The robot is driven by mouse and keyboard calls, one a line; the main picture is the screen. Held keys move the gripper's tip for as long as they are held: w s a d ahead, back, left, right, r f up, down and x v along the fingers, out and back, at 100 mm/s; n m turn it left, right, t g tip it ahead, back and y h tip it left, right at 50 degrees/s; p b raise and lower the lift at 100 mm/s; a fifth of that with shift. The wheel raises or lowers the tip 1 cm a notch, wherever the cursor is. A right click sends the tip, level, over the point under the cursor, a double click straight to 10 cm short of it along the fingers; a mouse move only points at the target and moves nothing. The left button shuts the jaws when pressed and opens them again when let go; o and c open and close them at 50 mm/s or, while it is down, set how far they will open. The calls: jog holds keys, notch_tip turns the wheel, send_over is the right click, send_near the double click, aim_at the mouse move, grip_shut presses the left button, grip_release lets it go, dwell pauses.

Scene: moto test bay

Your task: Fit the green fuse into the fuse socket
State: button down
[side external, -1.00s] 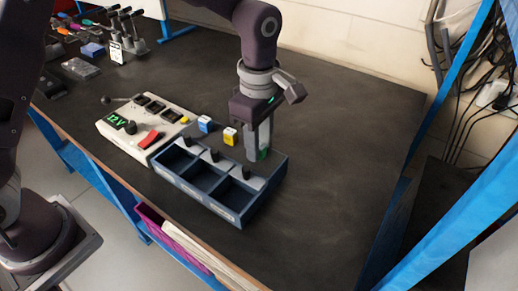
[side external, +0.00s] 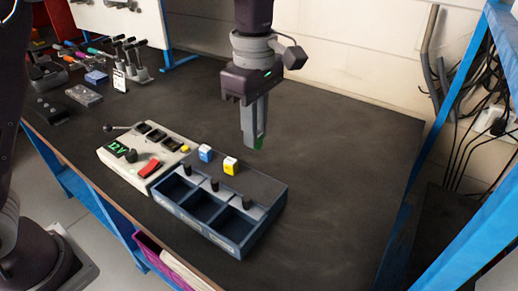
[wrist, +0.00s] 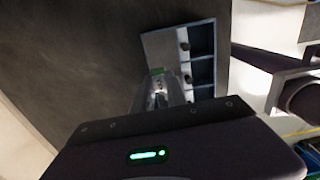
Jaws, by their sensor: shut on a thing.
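My gripper (side external: 254,138) is shut on the green fuse (side external: 259,143), of which only a small green part shows between the fingertips. It is held upright in the air, above and behind the right end of the blue fuse tray (side external: 243,249). The green fuse also shows at the fingertips in the wrist view (wrist: 157,71), with the tray's edge beyond it. The cream test unit (side external: 137,174) with a green "12V" display stands left of the tray. I cannot tell for sure which part is the fuse socket.
The bench right of the tray is clear, with blue posts and cables beyond.

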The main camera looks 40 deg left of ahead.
jog(key=w+a+f, duration=0.1)
jog(key=w+a, duration=0.1)
jog(key=a, duration=0.9)
jog(key=w+a+f, duration=0.1)
jog(key=w+a, duration=0.1)
jog(key=a, duration=0.8)
jog(key=s+a+f, duration=0.1)
jog(key=s+a, duration=0.2)
jog(key=a, duration=0.6)
jog(key=s+a+f, duration=0.2)
jog(key=a, duration=0.7)
jog(key=shift+d+f, duration=0.15)
jog(key=shift+f, duration=2.15)
jog(key=shift+f, duration=0.55)
jog(key=c, duration=1.3)
grip_release()
jog(key=shift+r, duration=3.5)
